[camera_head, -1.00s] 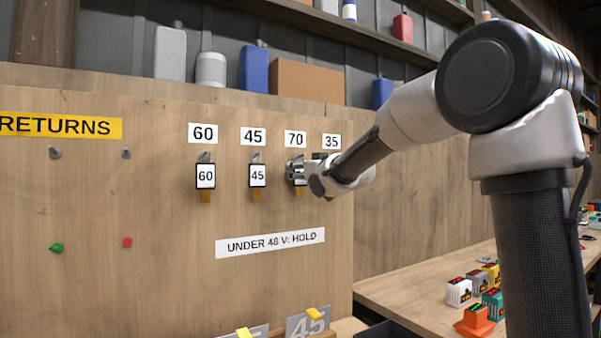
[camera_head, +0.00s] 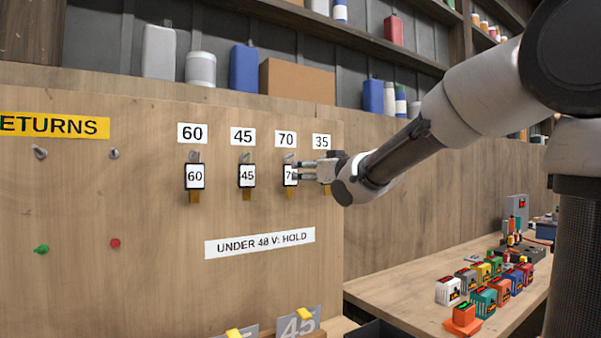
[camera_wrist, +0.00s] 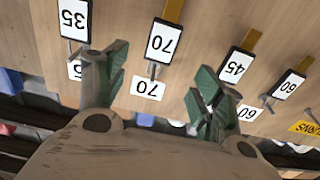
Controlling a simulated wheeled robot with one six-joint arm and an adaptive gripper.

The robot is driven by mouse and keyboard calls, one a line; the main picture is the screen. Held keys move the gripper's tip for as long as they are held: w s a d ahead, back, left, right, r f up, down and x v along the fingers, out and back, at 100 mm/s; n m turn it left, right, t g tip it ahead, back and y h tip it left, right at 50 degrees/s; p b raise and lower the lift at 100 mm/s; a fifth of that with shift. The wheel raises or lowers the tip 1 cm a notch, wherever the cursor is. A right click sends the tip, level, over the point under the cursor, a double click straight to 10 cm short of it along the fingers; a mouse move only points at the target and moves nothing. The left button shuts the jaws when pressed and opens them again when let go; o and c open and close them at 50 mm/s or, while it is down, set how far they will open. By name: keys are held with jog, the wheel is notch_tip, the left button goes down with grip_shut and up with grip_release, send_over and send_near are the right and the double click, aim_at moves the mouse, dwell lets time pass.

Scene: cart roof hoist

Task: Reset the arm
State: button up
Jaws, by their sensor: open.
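My gripper (camera_head: 305,171) is in front of the board at the right end of the tag row, and its arm reaches in from the right. In the wrist view my gripper (camera_wrist: 160,95) has its two green-padded fingers spread apart with nothing between them. The 70 tag (camera_wrist: 164,41) hangs from its hook just beyond the fingertips, apart from them. In the head view the 70 tag (camera_head: 290,175) is partly covered by the fingers. The 35 tag (camera_wrist: 74,19) hangs beside it and is mostly hidden behind my gripper in the head view.
The 60 tag (camera_head: 195,177) and 45 tag (camera_head: 247,176) hang on the wooden board (camera_head: 120,205). Empty hooks are under the RETURNS sign (camera_head: 50,126). A bench (camera_head: 400,290) with several coloured blocks is at right. Shelves with bottles are above.

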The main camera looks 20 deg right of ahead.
jog(key=s+d+f+m+g+h, duration=0.1)
jog(key=s+d+f+g+h, duration=0.35)
jog(key=f, duration=0.55)
jog(key=s+d+f+m+g+h, duration=0.1)
jog(key=s+d+f+g, duration=0.35)
jog(key=s+f, duration=0.45)
jog(key=s+d+f+g, duration=0.1)
jog(key=s+f+g, duration=0.1)
jog(key=s, duration=0.9)
jog(key=s+d+f+m+g, duration=0.1)
jog(key=s+f, duration=0.4)
jog(key=s, duration=0.6)
jog(key=shift+d+m+g, duration=0.3)
jog(key=shift+d+g, duration=0.2)
jog(key=shift+d, duration=0.1)
jog(key=shift+f, duration=0.1)
